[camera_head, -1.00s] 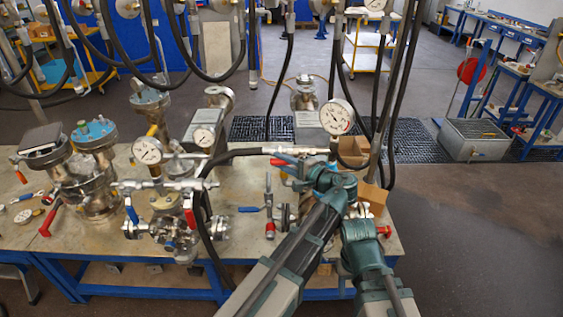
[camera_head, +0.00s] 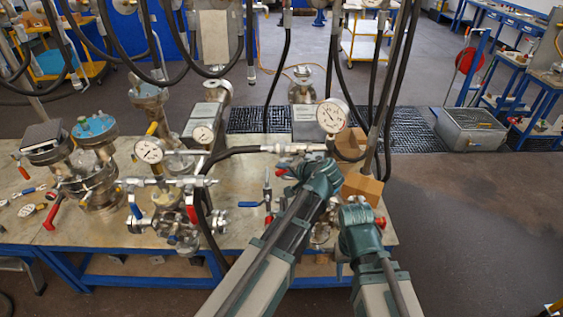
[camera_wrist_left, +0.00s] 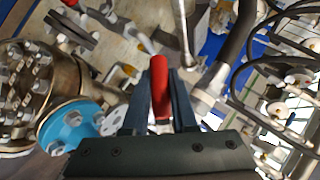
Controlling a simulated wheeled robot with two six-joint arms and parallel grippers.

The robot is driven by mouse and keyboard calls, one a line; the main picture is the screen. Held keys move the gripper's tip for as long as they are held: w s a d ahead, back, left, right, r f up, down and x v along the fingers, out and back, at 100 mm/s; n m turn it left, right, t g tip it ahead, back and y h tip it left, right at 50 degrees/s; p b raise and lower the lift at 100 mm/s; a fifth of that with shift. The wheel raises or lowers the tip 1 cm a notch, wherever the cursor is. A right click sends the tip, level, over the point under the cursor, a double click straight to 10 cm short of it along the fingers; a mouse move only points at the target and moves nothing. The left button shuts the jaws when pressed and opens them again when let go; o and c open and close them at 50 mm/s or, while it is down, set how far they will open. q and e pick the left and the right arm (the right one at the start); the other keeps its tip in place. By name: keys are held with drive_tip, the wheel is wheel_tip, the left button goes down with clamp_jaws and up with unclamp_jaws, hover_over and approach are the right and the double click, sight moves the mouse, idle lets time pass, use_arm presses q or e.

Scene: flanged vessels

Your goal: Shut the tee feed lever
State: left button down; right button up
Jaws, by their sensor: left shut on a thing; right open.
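A red lever handle (camera_wrist_left: 160,88) stands between the two dark fingers of my left gripper (camera_wrist_left: 160,100) in the left wrist view, and the fingers are shut on it. In the head view my left gripper (camera_head: 287,172) is at the right part of the bench, below the gauge hose, with a little red showing at its tip. The lever's valve body is mostly hidden there by my arm. I cannot read any label on the lever. My right arm's wrist shows at the lower right in the head view; its fingers are hidden.
A pipe manifold (camera_head: 165,183) with red and blue levers stands left of my left gripper. A pressure gauge (camera_head: 332,116) rises behind my arm. A blue-handled lever (camera_head: 250,204) lies close by on the left. Cardboard boxes (camera_head: 361,187) sit to the right. Black hoses hang behind.

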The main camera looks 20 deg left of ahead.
use_arm(q)
drive_tip(key=shift+w+d+f+n+h+p, duration=0.1)
drive_tip(key=shift+d+f+n+h+p, duration=0.1)
drive_tip(key=shift+d+f+n+h, duration=0.25)
drive_tip(key=shift+d+f+n+h+p, duration=0.15)
drive_tip(key=shift+n+h, duration=0.1)
drive_tip(key=shift+h, duration=0.4)
drive_tip(key=shift+w+d+f+n+t+h, duration=0.25)
drive_tip(key=shift+d+n+h, duration=0.35)
drive_tip(key=shift+h, duration=0.35)
drive_tip(key=shift+w+d+f+n+t+h, duration=0.1)
drive_tip(key=shift+d+f+n+t+h, duration=0.25)
drive_tip(key=shift+d+h, duration=0.55)
drive_tip(key=shift+w+d+f+n+t+h, duration=0.2)
drive_tip(key=shift+d+n+h, duration=0.35)
drive_tip(key=shift+h, duration=0.5)
drive_tip(key=shift+r, duration=0.1)
drive_tip(key=c, duration=0.7)
unclamp_jaws()
drive_tip(key=shift+w, duration=0.1)
drive_tip(key=shift+r, duration=0.1)
